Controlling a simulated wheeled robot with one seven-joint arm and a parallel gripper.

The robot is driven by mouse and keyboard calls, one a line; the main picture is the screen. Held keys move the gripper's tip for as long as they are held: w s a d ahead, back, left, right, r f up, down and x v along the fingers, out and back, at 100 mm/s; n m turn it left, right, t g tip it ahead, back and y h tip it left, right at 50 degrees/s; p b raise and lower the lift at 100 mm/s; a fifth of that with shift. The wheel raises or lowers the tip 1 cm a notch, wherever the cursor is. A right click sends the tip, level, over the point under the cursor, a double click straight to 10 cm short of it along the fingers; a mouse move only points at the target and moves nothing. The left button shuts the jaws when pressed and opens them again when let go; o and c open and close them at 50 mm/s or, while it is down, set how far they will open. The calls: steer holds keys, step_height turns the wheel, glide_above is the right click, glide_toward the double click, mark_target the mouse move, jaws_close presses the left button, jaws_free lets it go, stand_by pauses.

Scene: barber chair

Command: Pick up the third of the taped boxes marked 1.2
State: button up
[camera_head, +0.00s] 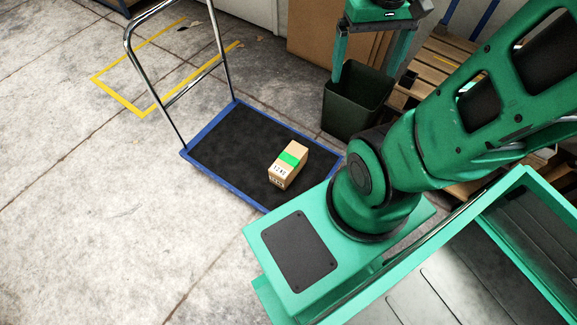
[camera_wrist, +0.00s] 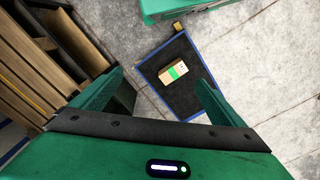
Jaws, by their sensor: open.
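One cardboard box (camera_head: 289,165) with a green tape band lies on the black deck of the blue-edged platform cart (camera_head: 215,147), towards its right side. Dark print shows on the box, too small to read surely. The box also shows in the wrist view (camera_wrist: 171,77), with the cart's blue edge (camera_wrist: 202,60) around it. My gripper (camera_head: 366,76) is open and empty, fingers pointing down, above and apart from the box. In the wrist view its fingers (camera_wrist: 165,95) stand wide apart, with the box between and beyond them. No other taped box is in view.
A dark green bin (camera_head: 355,105) stands beyond the cart. Wooden pallets (camera_head: 435,65) and a large cardboard sheet (camera_head: 318,45) are behind. The cart's metal handle (camera_head: 185,85) rises on its far left. Concrete floor at left is open, with yellow tape lines (camera_head: 120,95).

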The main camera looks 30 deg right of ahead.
steer(key=w+d+f+n, duration=0.1)
steer(key=w+f+n, duration=0.7)
steer(key=w, duration=0.7)
steer(key=n, duration=1.9)
glide_above(289, 159)
steer(key=f, duration=3.4)
steer(key=w+f, duration=0.1)
steer(key=f, duration=1.6)
steer(key=shift+f, duration=0.2)
step_height(289, 159, down, 5)
steer(key=shift+s+f, duration=0.1)
steer(key=shift+s, duration=0.05)
steer(key=shift+s+f, duration=0.15)
steer(key=shift+f, duration=1.3)
steer(key=shift+s+f, duration=0.1)
steer(key=shift+f, duration=1.35)
steer(key=c, duration=2.2)
steer(key=shift+o, duration=0.2)
steer(key=shift+r, duration=0.1)
